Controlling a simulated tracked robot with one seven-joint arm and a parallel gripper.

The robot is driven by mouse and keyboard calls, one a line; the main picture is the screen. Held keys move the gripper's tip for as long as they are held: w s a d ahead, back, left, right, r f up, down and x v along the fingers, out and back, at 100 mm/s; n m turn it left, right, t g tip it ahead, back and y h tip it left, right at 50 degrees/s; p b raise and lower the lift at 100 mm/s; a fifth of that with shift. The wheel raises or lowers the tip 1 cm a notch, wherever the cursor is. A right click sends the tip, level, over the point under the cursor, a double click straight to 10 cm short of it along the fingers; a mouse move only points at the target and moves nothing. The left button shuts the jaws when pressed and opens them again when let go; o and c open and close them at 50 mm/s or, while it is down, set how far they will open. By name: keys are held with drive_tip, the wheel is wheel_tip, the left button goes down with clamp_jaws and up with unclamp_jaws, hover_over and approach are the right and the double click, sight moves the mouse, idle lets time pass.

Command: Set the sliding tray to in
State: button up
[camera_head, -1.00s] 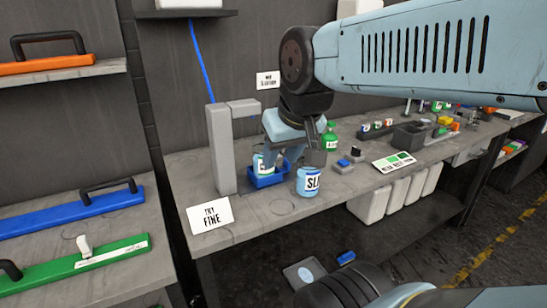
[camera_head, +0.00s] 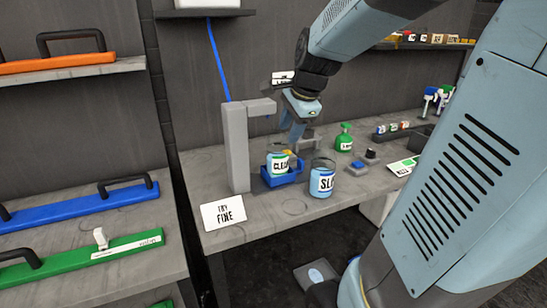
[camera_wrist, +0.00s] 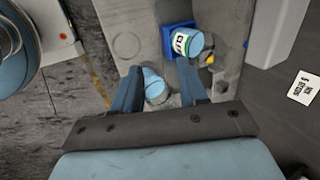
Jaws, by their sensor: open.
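The blue sliding tray (camera_head: 285,180) sits on the workbench at the foot of a grey upright stand (camera_head: 236,150). A clear cup with a white label reading "CLE…" (camera_head: 278,162) stands in it. The tray also shows in the wrist view (camera_wrist: 167,40), beyond my fingers. My gripper (camera_head: 297,132) is open and empty, above and behind the cup in the head view. It also shows in the wrist view (camera_wrist: 160,84), its two fingers apart. A second cup, labelled "SL…" (camera_head: 322,180), stands on the bench right of the tray. The tray's rail is hidden.
A green bottle (camera_head: 344,138) and a small blue-topped block (camera_head: 358,168) stand right of the cups. A "TRY FINE" card (camera_head: 223,212) lies at the front edge. The bench in front of the tray is mostly clear.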

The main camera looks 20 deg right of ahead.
drive_tip(key=w+d+f+m, duration=0.4)
drive_tip(key=w+d+m, duration=0.2)
drive_tip(key=w+m, duration=0.15)
drive_tip(key=m, duration=1.1)
approach(301, 160)
drive_tip(key=shift+g+h, duration=0.3)
drive_tip(key=x, duration=1)
drive_tip(key=shift+w+a+f, duration=0.15)
drive_tip(key=shift+w+f, duration=0.05)
drive_tip(key=shift+w, duration=0.3)
clamp_jaws()
